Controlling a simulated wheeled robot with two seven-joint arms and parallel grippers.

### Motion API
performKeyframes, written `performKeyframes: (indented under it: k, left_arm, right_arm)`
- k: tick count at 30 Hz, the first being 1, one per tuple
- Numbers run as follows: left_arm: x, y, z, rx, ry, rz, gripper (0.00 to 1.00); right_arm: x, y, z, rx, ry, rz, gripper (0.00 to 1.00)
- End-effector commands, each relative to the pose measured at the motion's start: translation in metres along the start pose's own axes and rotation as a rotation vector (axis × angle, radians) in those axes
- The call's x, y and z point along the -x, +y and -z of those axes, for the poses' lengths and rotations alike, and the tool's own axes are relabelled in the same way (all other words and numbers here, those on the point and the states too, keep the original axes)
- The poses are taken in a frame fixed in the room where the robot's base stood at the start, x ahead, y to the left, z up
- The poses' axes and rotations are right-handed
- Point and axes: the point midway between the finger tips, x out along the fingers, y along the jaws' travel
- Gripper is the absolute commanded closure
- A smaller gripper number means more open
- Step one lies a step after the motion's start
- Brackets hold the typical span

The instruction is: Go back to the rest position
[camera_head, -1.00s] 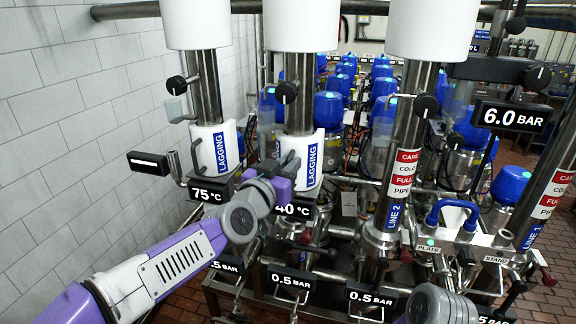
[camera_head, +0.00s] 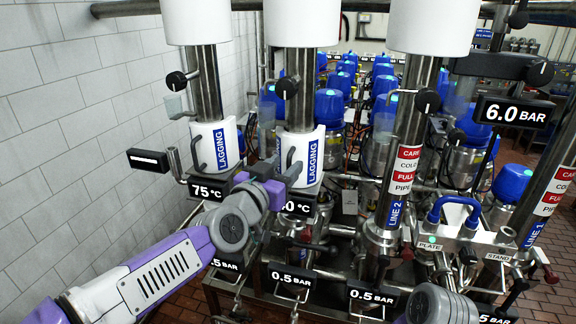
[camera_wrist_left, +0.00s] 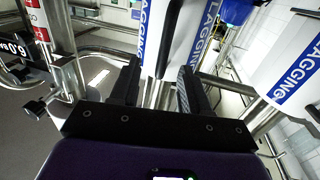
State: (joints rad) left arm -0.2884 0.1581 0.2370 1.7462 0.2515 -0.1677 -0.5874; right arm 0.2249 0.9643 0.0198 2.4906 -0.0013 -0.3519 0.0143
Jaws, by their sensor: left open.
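My left gripper (camera_head: 290,178) is at the middle pipe, in front of the lower part of its white lagging cover (camera_head: 311,160). In the left wrist view the two black fingers (camera_wrist_left: 158,88) stand apart, open. A dark curved handle (camera_wrist_left: 178,35) on a lagging cover shows between them in the picture; whether they touch it I cannot tell. The gripper holds nothing that I can see. A second lagging cover (camera_head: 216,147) sits on the left pipe. My right gripper is out of view.
Several pressure and temperature signs, such as 75 °C (camera_head: 209,190), stand close around my left arm. A blue-handled plate (camera_head: 460,236) is at the right. The tiled wall (camera_head: 85,130) is at the left, with some free room before it.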

Motion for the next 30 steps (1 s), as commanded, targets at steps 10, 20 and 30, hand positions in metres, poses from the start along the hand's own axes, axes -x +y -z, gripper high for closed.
performKeyframes:
  k: [10,20,30]
  left_arm:
    - [0.045,0.0,-0.001,-0.001,0.002,0.001,0.54]
    - [0.019,-0.026,-0.13,0.095,-0.22,0.039,0.54]
    - [0.047,-0.051,-0.39,0.328,-0.654,0.129,0.54]
  right_arm:
    - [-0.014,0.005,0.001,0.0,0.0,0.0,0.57]
    - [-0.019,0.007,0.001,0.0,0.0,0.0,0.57]
    - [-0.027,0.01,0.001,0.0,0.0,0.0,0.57]
